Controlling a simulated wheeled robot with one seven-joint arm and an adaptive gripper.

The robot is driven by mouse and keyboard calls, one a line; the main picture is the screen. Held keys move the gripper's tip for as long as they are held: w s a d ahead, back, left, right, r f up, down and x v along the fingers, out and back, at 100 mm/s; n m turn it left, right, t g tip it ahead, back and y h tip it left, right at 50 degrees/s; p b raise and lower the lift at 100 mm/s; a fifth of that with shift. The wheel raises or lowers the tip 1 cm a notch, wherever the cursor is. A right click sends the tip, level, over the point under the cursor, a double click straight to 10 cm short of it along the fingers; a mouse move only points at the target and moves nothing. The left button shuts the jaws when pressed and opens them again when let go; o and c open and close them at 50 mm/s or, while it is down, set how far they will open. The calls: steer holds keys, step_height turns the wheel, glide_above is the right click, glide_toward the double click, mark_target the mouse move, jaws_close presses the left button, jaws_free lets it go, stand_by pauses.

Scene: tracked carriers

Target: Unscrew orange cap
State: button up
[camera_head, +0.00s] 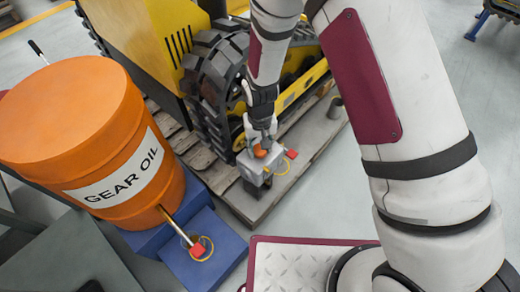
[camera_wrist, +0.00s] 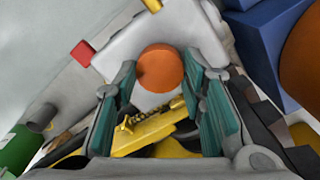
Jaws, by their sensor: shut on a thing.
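The orange cap (camera_head: 260,152) sits on top of a light grey housing (camera_head: 255,171) beside the yellow tracked machine. In the wrist view the round orange cap (camera_wrist: 160,68) lies between the fingertips, with the grey housing (camera_wrist: 195,28) around it. My gripper (camera_head: 262,145) points down from above. In the wrist view my gripper (camera_wrist: 161,76) has its green-padded fingers on both sides of the cap and is shut on it. My fingers partly hide the cap in the head view.
The tracked machine (camera_head: 150,38) stands close behind, on a wooden pallet. An orange gear oil drum (camera_head: 65,115) stands on a blue base (camera_head: 205,257) at left.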

steer(key=n, duration=0.9)
steer(key=n+p, duration=0.1)
steer(key=n, duration=0.4)
steer(key=n+p, duration=0.1)
steer(key=n, duration=0.3)
steer(key=shift+n, duration=0.4)
steer(key=o, duration=1.1)
